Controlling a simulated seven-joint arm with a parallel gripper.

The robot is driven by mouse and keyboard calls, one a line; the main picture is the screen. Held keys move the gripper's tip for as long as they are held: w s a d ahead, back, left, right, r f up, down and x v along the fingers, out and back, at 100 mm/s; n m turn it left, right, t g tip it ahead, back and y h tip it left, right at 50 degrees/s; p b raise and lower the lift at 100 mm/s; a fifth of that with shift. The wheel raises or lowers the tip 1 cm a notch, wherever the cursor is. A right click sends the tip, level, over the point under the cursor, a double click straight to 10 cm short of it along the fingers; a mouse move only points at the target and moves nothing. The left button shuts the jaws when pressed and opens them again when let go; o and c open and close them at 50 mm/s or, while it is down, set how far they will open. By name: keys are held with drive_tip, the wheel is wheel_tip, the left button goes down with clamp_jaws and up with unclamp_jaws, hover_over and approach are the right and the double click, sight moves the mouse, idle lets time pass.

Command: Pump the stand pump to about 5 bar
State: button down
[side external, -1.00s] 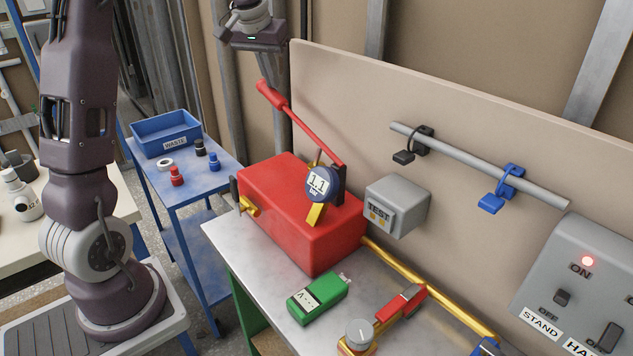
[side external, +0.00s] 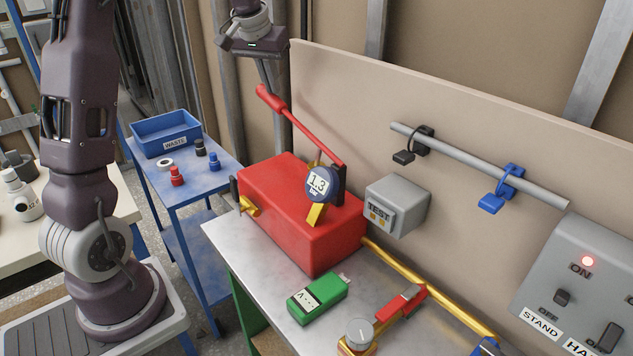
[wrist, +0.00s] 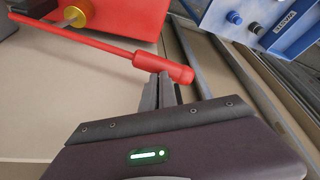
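The stand pump is a red box (side external: 285,215) on the metal bench, with a long red lever (side external: 315,137) sloping up to the left to a thick grip (side external: 270,97). Its round blue gauge (side external: 319,182) reads 1.3. My gripper (side external: 264,80) is above the raised end of the lever, pointing down. In the wrist view, my gripper's two dark fingers (wrist: 160,78) are close together, with their tips against the edge of the red grip (wrist: 165,67). The grip does not lie between them. Exact contact is hard to tell.
A grey TEST box (side external: 398,204) stands right of the pump. A green meter (side external: 318,299) and a gold pipe (side external: 410,273) with a red-handled valve lie in front. A blue cart (side external: 205,185) with a waste bin (side external: 165,134) stands left. The backboard (side external: 345,85) rises close behind.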

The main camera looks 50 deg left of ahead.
sight(271, 101)
wheel_tip(271, 101, down, 7)
drive_tip(key=shift+r, duration=0.2)
wheel_tip(271, 101, up, 12)
drive_tip(key=shift+f, duration=0.2)
wheel_tip(271, 101, down, 12)
drive_tip(key=shift+r, duration=0.15)
wheel_tip(271, 101, up, 12)
drive_tip(key=shift+f, duration=0.1)
idle(0.7)
